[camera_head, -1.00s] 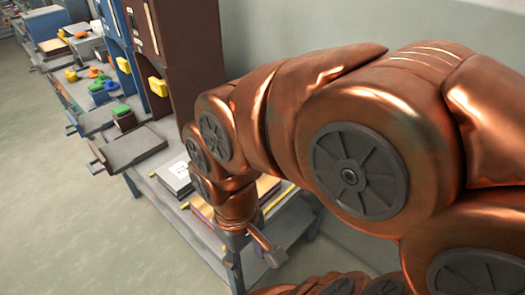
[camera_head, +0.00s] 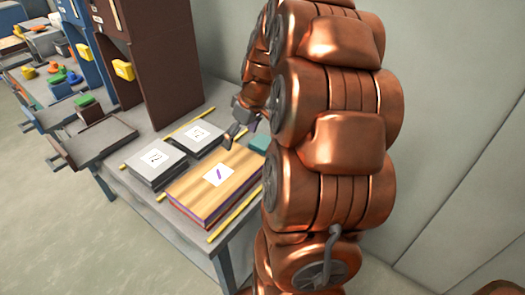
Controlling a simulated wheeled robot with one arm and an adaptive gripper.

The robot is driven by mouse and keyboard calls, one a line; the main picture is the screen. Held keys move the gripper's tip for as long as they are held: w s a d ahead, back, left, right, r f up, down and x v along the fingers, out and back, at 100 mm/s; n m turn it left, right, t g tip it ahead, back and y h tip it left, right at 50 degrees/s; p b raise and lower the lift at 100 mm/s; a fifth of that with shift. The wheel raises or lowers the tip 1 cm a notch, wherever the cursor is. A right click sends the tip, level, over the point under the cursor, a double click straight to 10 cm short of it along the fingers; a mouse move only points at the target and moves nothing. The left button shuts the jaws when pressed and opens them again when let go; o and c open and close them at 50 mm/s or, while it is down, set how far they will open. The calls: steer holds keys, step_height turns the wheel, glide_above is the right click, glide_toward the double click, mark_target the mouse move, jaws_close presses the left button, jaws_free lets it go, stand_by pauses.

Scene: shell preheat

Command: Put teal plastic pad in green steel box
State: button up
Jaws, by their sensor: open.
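A teal pad (camera_head: 260,143) lies at the right end of the near table, beyond the wooden-topped block. My arm hides its right part. My gripper (camera_head: 241,124) is open above the table, just behind and left of the teal pad, apart from it as far as I can see. Part of the gripper is hidden behind my arm. I cannot pick out a green steel box; only small green pieces, such as one on a dark block (camera_head: 84,101), show at the left.
Two grey labelled boxes (camera_head: 157,162) (camera_head: 197,135) and a wooden-topped block (camera_head: 222,176) stand on the table between yellow strips. A tall brown cabinet (camera_head: 150,60) with an open dark tray (camera_head: 100,140) stands behind left. Floor at the left is clear.

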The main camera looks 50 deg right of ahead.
steer(key=t+h+b, duration=0.1)
steer(key=b, duration=0.1)
glide_toward(263, 141)
steer(key=shift+s+a+f, duration=0.1)
steer(key=shift+a+f, duration=0.1)
steer(key=shift+f, duration=0.55)
steer(key=shift+w+p+x, duration=0.15)
steer(key=shift+p+x, duration=0.05)
steer(key=shift+x, duration=1.7)
steer(key=shift+w+p+x, duration=0.2)
steer(key=shift+x, duration=1.7)
steer(key=shift+d+r, duration=0.1)
steer(key=shift+r, duration=0.05)
steer(key=c, duration=1.4)
